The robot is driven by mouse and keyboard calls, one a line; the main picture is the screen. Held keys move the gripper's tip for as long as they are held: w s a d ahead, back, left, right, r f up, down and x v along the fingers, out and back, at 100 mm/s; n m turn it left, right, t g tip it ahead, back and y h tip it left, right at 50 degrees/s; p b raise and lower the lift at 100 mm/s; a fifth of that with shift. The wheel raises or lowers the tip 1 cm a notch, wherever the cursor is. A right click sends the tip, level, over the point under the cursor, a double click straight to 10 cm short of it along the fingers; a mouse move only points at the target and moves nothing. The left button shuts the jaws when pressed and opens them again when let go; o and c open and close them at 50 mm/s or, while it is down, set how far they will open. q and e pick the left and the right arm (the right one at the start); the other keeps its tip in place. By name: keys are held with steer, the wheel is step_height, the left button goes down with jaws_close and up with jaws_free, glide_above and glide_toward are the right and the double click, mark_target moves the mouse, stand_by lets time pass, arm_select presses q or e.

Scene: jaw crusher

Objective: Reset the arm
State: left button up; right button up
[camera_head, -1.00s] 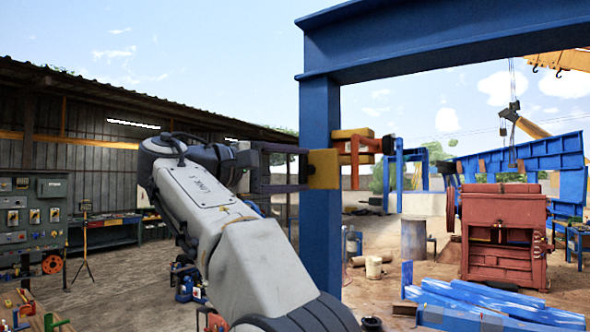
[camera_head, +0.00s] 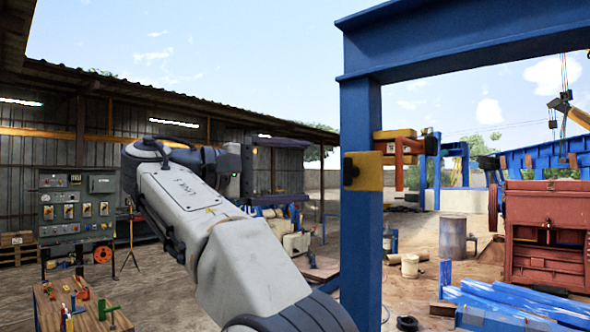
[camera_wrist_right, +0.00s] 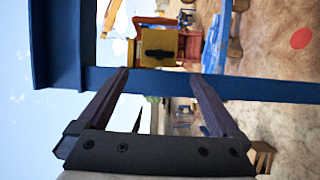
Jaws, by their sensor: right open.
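My right gripper (camera_head: 303,170) is open and empty in the head view, at the end of my pale grey arm. Its two dark fingers point right, with a gap between their tips and the blue post (camera_head: 361,235). A yellow block (camera_head: 371,172) with a dark knob is fixed to that post, level with the gripper. In the right wrist view the open fingers (camera_wrist_right: 158,75) point at the post, and a yellow block (camera_wrist_right: 147,45) shows beyond them. Nothing is between the fingers. My left gripper is not in view.
A blue beam (camera_head: 470,45) spans overhead from the post. A control panel (camera_head: 75,215) and a wooden table with tools (camera_head: 85,305) stand at left. A red crusher body (camera_head: 545,235) and blue beams (camera_head: 525,308) are at right. Open ground lies behind the post.

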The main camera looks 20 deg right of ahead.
steer(key=shift+s+a, duration=0.1)
steer(key=shift+a, duration=0.2)
steer(key=a+f+n+t+y+b, duration=0.1)
steer(key=a+f+n+y+b, duration=0.15)
steer(key=f, duration=0.85)
steer(key=a+f+n+t+y+b, duration=0.2)
steer(key=f+n+y+b, duration=0.2)
steer(key=f, duration=0.7)
steer(key=a+f+n+t+y+b, duration=0.1)
steer(key=a+f+n+y+b, duration=0.25)
steer(key=f, duration=0.75)
steer(key=s+a+f+m+g+y+b, duration=0.2)
steer(key=s+f+g+y+b, duration=0.1)
steer(key=s+f, duration=1)
steer(key=s+a+f+m+g+y+b, duration=0.2)
steer(key=s+f+y+b, duration=0.3)
steer(key=s+f, duration=0.8)
step_height(320, 180, down, 8)
steer(key=shift+a+f+g+y+b, duration=0.2)
steer(key=shift+a+g+y+b, duration=0.15)
steer(key=shift+g+b, duration=0.5)
steer(key=shift+s, duration=0.1)
